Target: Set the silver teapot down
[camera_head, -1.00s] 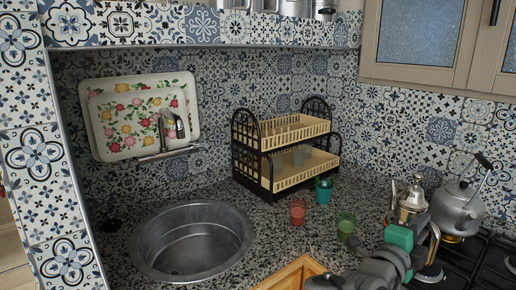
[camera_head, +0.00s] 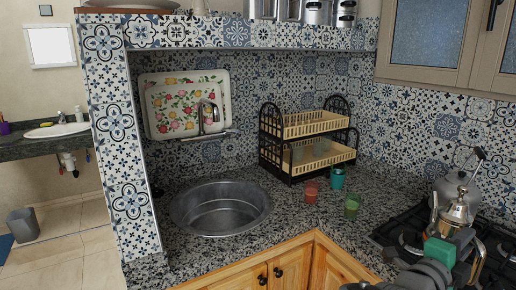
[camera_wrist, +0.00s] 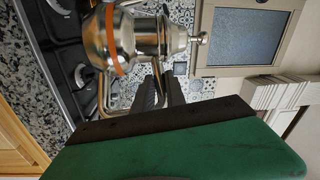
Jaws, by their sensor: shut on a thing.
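The silver teapot (camera_head: 456,213) has a tall lid with a knob and a gold-coloured handle. In the head view it is upright at the right, in front of the stove-top kettle. My gripper (camera_head: 447,244), with a green body, is at the teapot's near side. In the wrist view the teapot (camera_wrist: 145,37) lies sideways in the picture, with an orange band near its base. My dark gripper fingers (camera_wrist: 162,91) are shut on its handle. The black gas stove (camera_head: 405,228) is below and behind; the head view does not clearly show the gap under the teapot.
A grey kettle (camera_head: 470,178) stands on the stove behind the teapot. Red (camera_head: 311,192), teal (camera_head: 337,179) and green (camera_head: 351,206) cups stand on the granite counter (camera_head: 300,221), left of the stove. A dish rack (camera_head: 308,150) and round sink (camera_head: 221,207) are farther left.

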